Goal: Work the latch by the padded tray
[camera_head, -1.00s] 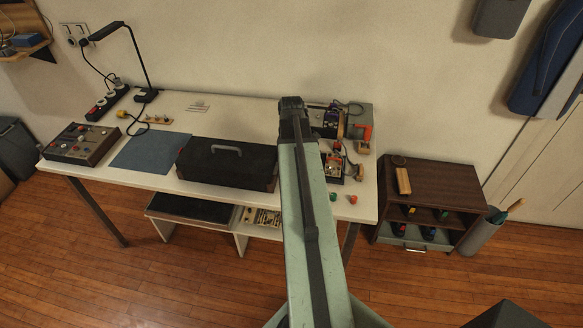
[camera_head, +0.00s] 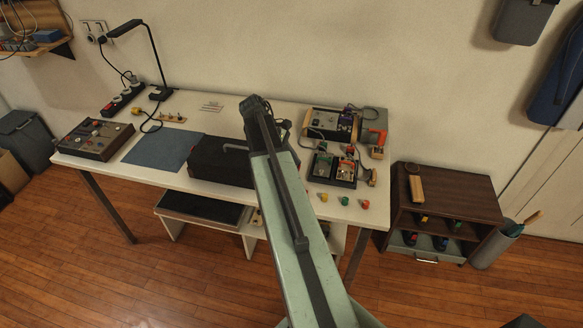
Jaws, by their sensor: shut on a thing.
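A black tray (camera_head: 350,184) lies on the right part of the white table and holds small devices; it may be the padded tray, but I cannot make out its lining. I cannot make out a latch. A black case (camera_head: 216,172) with a grey handle (camera_head: 234,147) sits left of my arm, its right part hidden behind the arm. My arm rises from the bottom and crosses over the table, its dark upper end above the tabletop. My gripper is hidden behind this arm, so I cannot see its jaws or what they touch.
Yellow, green and red caps (camera_head: 345,201) lie at the front right edge of the table (camera_head: 300,190). A powered unit (camera_head: 330,125) and an orange tool (camera_head: 374,138) stand behind the tray. A blue mat (camera_head: 163,151), control box (camera_head: 95,139) and lamp (camera_head: 151,60) are left. A brown cabinet (camera_head: 448,188) stands right.

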